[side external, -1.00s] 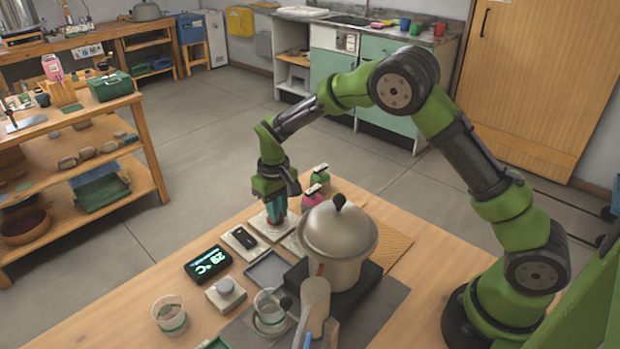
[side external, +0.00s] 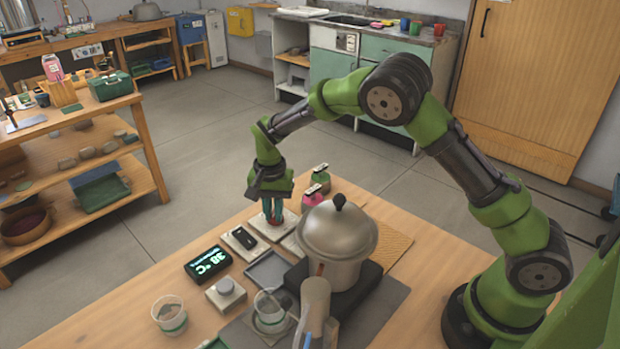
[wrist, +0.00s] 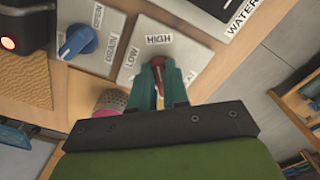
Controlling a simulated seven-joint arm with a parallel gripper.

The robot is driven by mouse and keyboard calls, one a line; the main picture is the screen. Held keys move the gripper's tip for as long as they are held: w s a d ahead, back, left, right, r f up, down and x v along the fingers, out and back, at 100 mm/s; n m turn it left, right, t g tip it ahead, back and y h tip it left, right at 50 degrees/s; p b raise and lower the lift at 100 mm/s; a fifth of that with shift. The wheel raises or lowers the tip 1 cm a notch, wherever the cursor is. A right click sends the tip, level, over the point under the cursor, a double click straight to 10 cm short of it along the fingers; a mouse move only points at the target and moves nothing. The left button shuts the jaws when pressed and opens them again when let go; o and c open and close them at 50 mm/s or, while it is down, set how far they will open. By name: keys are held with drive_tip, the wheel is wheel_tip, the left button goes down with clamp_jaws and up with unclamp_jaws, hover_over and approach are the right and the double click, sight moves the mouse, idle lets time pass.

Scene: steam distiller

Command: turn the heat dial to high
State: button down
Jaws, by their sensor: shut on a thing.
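The heat dial is a red knob (wrist: 158,62) on a pale plate (wrist: 189,52) marked HIGH and LOW in the wrist view. My gripper (wrist: 168,82) is shut on the dial from above, with teal fingers on either side of it. The fingers hide much of the knob, so I cannot tell exactly where it points. In the side view my gripper (side external: 272,217) stands upright over the dial plate (side external: 262,231), and only a little red shows between the fingers.
A lidded pot (side external: 338,248) stands right of the dial. A black display (side external: 208,264) reads 38 °C. A blue knob (wrist: 77,44) sits beside the dial in the wrist view.

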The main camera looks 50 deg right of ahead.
sight(273, 214)
drive_tip(key=shift+w+r+m, duration=0.1)
drive_tip(key=shift+m, duration=0.4)
drive_tip(key=c, duration=1.1)
unclamp_jaws()
wheel_tip(273, 214, up, 17)
drive_tip(key=shift+f, duration=0.1)
drive_tip(key=s+d+r+n+t, duration=0.1)
drive_tip(key=s+n+t, duration=0.1)
drive_tip(key=s, duration=0.6)
drive_tip(key=s+d+r+n+t+y, duration=0.1)
drive_tip(key=s+r+n+t, duration=0.1)
drive_tip(key=s, duration=0.7)
drive_tip(key=s+d+r+n+t+y, duration=0.1)
drive_tip(key=s+r+n+t, duration=0.1)
drive_tip(key=s, duration=0.7)
drive_tip(key=shift+d+n+t, duration=0.2)
drive_tip(key=shift+n+t, duration=0.4)
drive_tip(key=shift+n, duration=0.3)
